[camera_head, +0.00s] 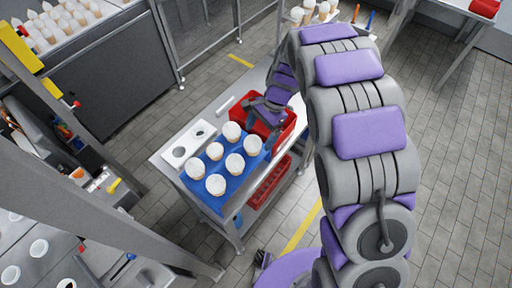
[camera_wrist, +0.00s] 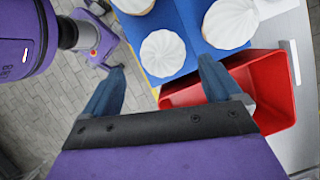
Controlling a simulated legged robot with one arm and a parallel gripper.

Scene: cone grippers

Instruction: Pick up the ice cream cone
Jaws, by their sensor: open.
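Several ice cream cones with white swirled tops stand in a blue tray (camera_head: 208,194) on a metal cart. One cone at the tray's far corner (camera_head: 232,131) is closest to my gripper in the head view. My gripper (camera_head: 268,122) is above the cart by the red bin, to the right of the tray. In the wrist view my gripper (camera_wrist: 160,78) is open, with two blue fingers apart. One white top (camera_wrist: 163,53) shows between and beyond the fingertips, and another white top (camera_wrist: 229,23) is beyond the right finger. Nothing is between the fingers.
A red bin (camera_head: 288,131) sits beside the blue tray, and a white holder with round holes (camera_head: 187,146) stands on its other side. Another red crate (camera_head: 268,184) is on the cart's lower shelf. Metal posts and counters stand at the left.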

